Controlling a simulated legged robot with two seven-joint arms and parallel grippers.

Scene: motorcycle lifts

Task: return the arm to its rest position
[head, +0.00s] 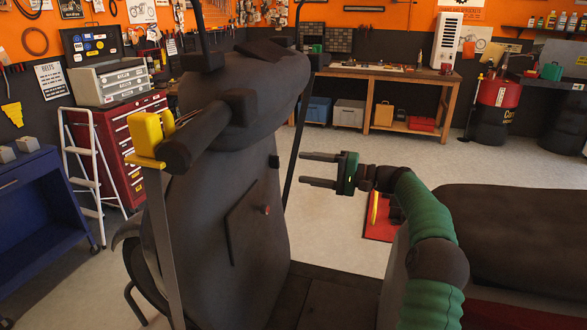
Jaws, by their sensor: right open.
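My right arm, with a green sleeve, comes in from the lower right in the head view. Its gripper (319,170) points left with its two fingers spread apart and nothing between them. It hangs in the air to the right of the dark scooter's front panel (225,180), and the fingers look clear of it. My left gripper is not in view.
A yellow clamp-like piece (147,133) sits at the scooter's left handlebar grip. The dark seat (525,235) is to the right of my arm. A wooden workbench (390,72), red drawer cabinet (133,140) and white step ladder (85,165) stand behind. Open floor lies beyond.

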